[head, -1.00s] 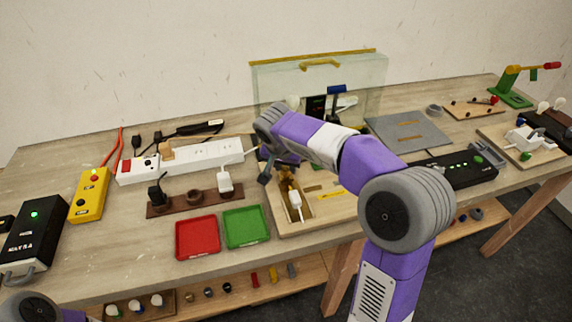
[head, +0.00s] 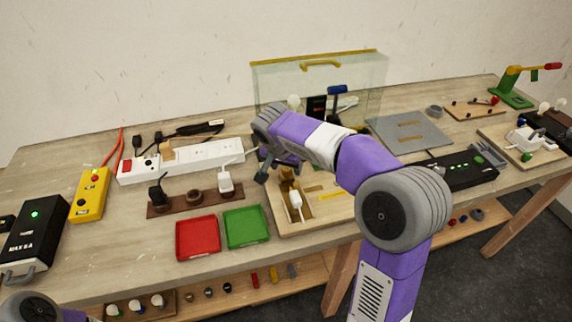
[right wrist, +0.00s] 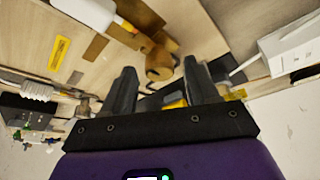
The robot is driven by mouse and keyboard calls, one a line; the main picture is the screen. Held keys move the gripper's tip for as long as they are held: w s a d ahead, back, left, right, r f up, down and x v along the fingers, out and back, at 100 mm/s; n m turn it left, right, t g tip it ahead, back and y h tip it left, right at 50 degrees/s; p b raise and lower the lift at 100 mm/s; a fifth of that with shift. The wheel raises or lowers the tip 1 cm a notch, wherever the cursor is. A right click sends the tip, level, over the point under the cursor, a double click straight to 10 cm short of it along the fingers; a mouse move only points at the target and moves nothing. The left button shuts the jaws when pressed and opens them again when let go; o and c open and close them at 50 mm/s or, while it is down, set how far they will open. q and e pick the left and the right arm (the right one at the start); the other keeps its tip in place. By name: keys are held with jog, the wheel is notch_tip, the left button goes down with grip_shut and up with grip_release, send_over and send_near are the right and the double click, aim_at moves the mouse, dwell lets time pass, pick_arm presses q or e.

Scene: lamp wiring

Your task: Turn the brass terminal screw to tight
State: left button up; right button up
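A brass-coloured round part (right wrist: 158,66), apparently the terminal screw, shows between and beyond the fingers of my right gripper (right wrist: 160,78) in the right wrist view. The fingers are apart, with visible gaps to the brass part. In the head view, brass fittings (head: 289,183) stand on a light wooden board, with a white plug-like piece (head: 295,199) in front. My right gripper (head: 266,168) is just left of them, pointing down, partly hidden by my own arm. How tight the screw is cannot be told. My left gripper is out of the head view.
Red (head: 197,239) and green (head: 246,225) trays lie in front, left of the board. A brown socket strip (head: 179,204) and a white power strip (head: 202,157) are further left. A clear case (head: 358,76) stands behind.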

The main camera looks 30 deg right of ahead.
jog(key=shift+r, duration=0.1)
jog(key=p+v, duration=0.2)
jog(key=v, duration=0.5)
jog(key=shift+r+p, duration=0.15)
jog(key=shift+p, duration=0.15)
jog(key=shift+s+a, duration=0.1)
